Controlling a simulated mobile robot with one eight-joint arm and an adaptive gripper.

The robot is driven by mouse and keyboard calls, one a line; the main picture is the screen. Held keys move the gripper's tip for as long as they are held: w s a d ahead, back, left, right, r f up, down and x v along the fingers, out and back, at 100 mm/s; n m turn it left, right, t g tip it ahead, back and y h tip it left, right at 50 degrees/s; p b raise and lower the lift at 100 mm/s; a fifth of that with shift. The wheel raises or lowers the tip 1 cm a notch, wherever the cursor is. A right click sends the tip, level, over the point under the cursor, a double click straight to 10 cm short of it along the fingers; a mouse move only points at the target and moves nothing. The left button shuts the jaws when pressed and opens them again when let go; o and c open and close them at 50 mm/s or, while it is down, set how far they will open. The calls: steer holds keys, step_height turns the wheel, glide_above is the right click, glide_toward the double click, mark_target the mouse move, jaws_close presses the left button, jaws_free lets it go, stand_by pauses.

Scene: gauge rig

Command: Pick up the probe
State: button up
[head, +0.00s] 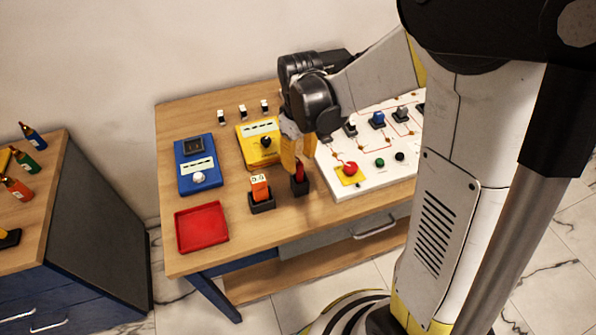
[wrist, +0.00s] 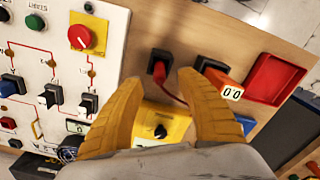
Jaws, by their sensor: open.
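The red probe (head: 299,172) stands in a small black holder (head: 300,187) on the wooden table. In the wrist view the probe (wrist: 159,71) shows at the top middle, with a red cable curving from it. My gripper (head: 294,158) points down close to the probe, its yellow fingers partly overlapping it in the head view. The fingers are open, and in the wrist view the probe appears just beyond the gap between the fingertips (wrist: 160,80). I cannot tell the exact height between them.
An orange meter (head: 260,186) stands in a black holder close left of the probe. A red tray (head: 202,227), a blue device (head: 198,165) and a yellow device (head: 255,145) lie around it. A white switch panel (head: 340,180) is at the right.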

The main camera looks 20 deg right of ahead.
mark_target(300, 174)
step_height(300, 174, down, 7)
steer(key=shift+r+b, duration=0.15)
steer(key=shift+b, duration=1.1)
jaws_close()
